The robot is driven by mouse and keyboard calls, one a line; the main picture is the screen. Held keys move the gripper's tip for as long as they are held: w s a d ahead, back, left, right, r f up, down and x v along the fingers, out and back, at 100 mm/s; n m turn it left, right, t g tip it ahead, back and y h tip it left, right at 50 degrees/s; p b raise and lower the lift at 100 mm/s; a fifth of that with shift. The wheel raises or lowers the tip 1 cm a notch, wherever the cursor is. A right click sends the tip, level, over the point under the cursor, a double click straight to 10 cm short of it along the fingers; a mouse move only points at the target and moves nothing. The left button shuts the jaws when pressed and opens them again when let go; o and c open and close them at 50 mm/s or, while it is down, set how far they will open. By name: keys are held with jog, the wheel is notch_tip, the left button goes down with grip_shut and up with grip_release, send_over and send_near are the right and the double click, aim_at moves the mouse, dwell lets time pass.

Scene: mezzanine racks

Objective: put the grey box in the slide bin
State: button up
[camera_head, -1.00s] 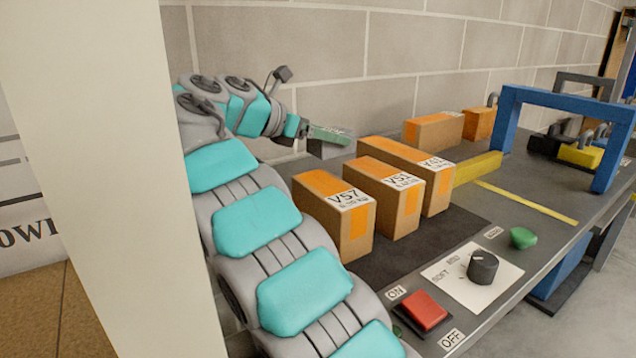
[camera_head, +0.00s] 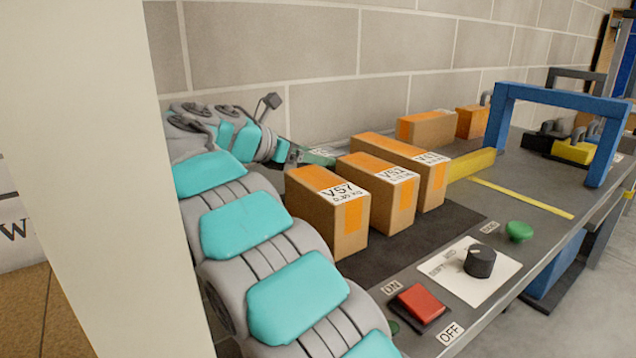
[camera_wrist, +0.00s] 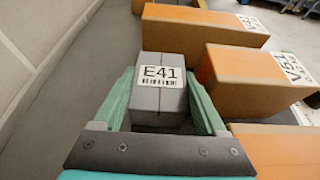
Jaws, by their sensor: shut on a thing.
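The grey box, labelled E41, shows in the wrist view (camera_wrist: 160,96). It sits between the two green fingers of my gripper (camera_wrist: 160,105), which is shut on it. In the head view my gripper (camera_head: 312,156) is low at the wall side of the bench, behind the cardboard boxes. There the grey box is mostly hidden by the finger and the boxes. Whether it touches the bench top is hard to tell. I cannot make out a slide bin in either view.
Cardboard boxes with orange tape, V57 (camera_head: 328,212) and V51 (camera_head: 380,192), stand close to my gripper's right. A longer box (camera_head: 402,168) is behind them. A blue frame (camera_head: 500,115), yellow bar (camera_head: 470,164) and control knob (camera_head: 480,262) are further right. The block wall is close at left.

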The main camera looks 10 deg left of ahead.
jog(key=shift+f, duration=0.3)
notch_tip(320, 180, down, 4)
jog(key=b, duration=0.4)
jog(key=shift+r, duration=0.35)
jog(key=o, duration=1.5)
jog(key=shift+f, duration=0.25)
jog(key=shift+f+b, duration=0.25)
jog(key=shift+b, duration=0.6)
jog(key=shift+r, duration=0.1)
jog(key=p+v, duration=0.1)
jog(key=v, duration=0.4)
jog(key=p+v, duration=0.1)
jog(key=v, duration=0.2)
jog(key=shift+r+p, duration=0.35)
jog(key=shift+r, duration=0.1)
notch_tip(320, 180, up, 7)
jog(key=p, duration=0.5)
jog(key=shift+w+d+r+p, duration=0.15)
jog(key=shift+d+r+p, duration=0.1)
jog(key=shift+p, duration=0.1)
